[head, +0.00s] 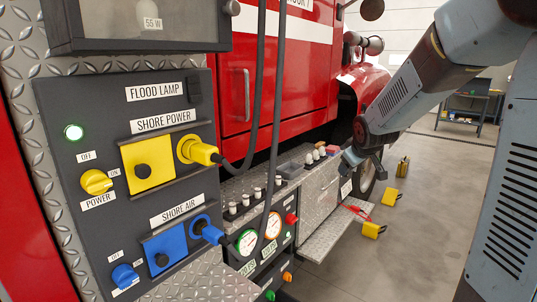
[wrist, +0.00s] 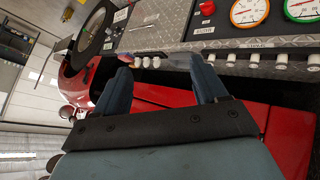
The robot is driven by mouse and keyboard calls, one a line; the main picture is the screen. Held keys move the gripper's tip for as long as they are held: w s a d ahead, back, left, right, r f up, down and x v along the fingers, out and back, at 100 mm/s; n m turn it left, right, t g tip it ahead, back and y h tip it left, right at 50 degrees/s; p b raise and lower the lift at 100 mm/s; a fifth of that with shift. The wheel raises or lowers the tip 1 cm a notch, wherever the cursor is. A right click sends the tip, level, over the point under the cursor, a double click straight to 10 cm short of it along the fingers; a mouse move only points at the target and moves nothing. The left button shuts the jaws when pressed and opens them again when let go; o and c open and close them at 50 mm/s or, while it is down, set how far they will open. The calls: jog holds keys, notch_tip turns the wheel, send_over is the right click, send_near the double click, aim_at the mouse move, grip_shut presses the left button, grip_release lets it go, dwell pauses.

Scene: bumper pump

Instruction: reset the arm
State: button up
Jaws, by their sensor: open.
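My gripper (head: 354,158) hangs at the end of my blue-grey arm, over the diamond-plate ledge beside the red truck. In the wrist view my gripper (wrist: 162,68) has its two blue fingers spread wide apart, with nothing seen held between them. A few white knobs (wrist: 150,62) show beyond the fingertips, apart from them as far as I can tell. In the head view the fingers are small and partly hidden by the wrist.
A dark control panel (head: 115,225) stands close at left, with a lit green lamp (head: 73,132). A yellow plug (head: 197,151) and blue plug (head: 207,232) trail hanging cables. Gauges (head: 273,226) sit below the ledge.

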jog(key=s+a+r+m+g, duration=0.1)
jog(key=s+r+m, duration=0.1)
jog(key=s, duration=1.4)
jog(key=s+a+r+m+g, duration=0.1)
jog(key=s+r+m+g, duration=0.1)
jog(key=s, duration=1.5)
jog(key=shift+a+r+m+y, duration=0.15)
jog(key=shift+r+m+y, duration=0.15)
jog(key=shift+r+m, duration=0.6)
jog(key=shift+f, duration=0.25)
